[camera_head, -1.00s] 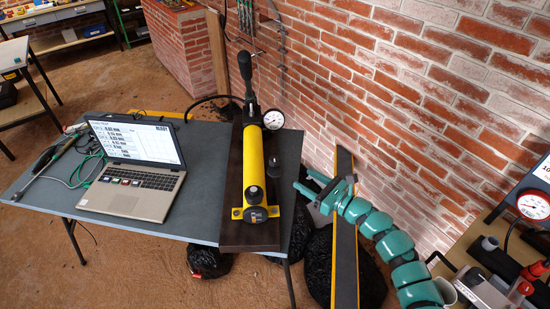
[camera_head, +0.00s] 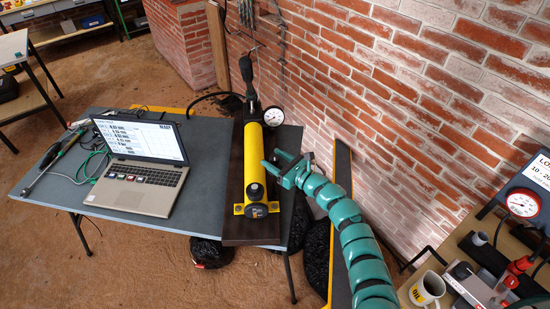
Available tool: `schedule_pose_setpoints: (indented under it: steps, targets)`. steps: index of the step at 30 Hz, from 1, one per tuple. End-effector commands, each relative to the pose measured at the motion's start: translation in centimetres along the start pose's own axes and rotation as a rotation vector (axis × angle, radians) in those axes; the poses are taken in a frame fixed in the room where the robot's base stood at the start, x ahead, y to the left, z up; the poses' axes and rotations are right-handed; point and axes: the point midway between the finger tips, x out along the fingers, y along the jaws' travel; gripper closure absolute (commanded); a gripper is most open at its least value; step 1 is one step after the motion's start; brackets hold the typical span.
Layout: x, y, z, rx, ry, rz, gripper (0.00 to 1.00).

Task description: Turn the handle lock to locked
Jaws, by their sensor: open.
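A yellow hand pump (camera_head: 254,160) lies on a dark board (camera_head: 236,160) on the blue-grey table. Its black handle (camera_head: 246,72) stands up at the far end, beside a round white gauge (camera_head: 273,116). A small black knob (camera_head: 255,190) is on top of the near end block. I cannot make out which part is the handle lock or how it is set. My green gripper (camera_head: 281,165) is open, just right of the yellow cylinder and over the board's right part. It hides the spot where a dark upright knob stood. I cannot tell whether it touches anything.
An open laptop (camera_head: 138,168) and cables lie on the left of the table (camera_head: 190,215). A brick wall (camera_head: 430,110) rises close behind on the right. A bench at lower right holds a mug (camera_head: 427,289) and a red gauge (camera_head: 522,203).

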Motion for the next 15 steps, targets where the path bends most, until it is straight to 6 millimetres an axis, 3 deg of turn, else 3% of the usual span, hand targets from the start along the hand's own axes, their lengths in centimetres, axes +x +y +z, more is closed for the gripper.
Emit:
schedule_pose_setpoints:
  steps: [7,13,15]
  targets:
    - [0.05,0.01,0.02,-0.001,-0.001,0.000,0.51]
    - [0.04,0.01,0.04,0.000,-0.001,0.000,0.90]
    - [0.04,0.00,0.04,0.000,-0.001,0.000,0.92]
